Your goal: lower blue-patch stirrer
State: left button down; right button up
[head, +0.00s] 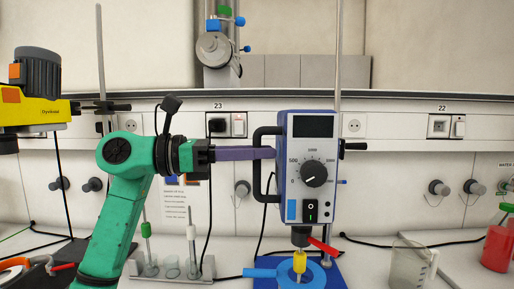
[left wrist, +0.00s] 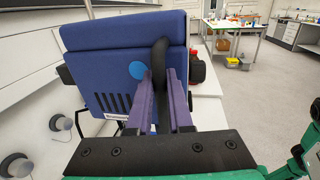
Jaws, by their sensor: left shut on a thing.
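The blue stirrer (head: 322,208) has a dark display, a round dial and a black side handle (head: 257,180). It is mounted upright on a vertical metal rod (head: 338,60). In the left wrist view the stirrer's housing (left wrist: 115,40) fills the upper left, with a round blue patch (left wrist: 137,70) beside the dark handle (left wrist: 161,55). My left gripper (head: 268,153), with purple fingers, is shut on the handle from the left; the fingers also show in the left wrist view (left wrist: 165,78). My right gripper is in neither view.
Below the stirrer are a yellow piece (head: 299,262), a red lever (head: 322,246) and a blue ring (head: 262,273). A beaker (head: 408,265) and a red bottle (head: 497,248) stand to the right. A yellow stirrer (head: 32,110) hangs at far left.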

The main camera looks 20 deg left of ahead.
pick_arm(q)
jog(key=shift+d+f, duration=0.1)
jog(key=shift+f, duration=0.7)
jog(key=c, duration=0.8)
grip_release()
jog(key=shift+c, duration=0.2)
jog(key=b+v, duration=0.3)
jog(key=v, duration=1.1)
jog(key=shift+a, duration=0.4)
jog(key=shift+s, duration=0.1)
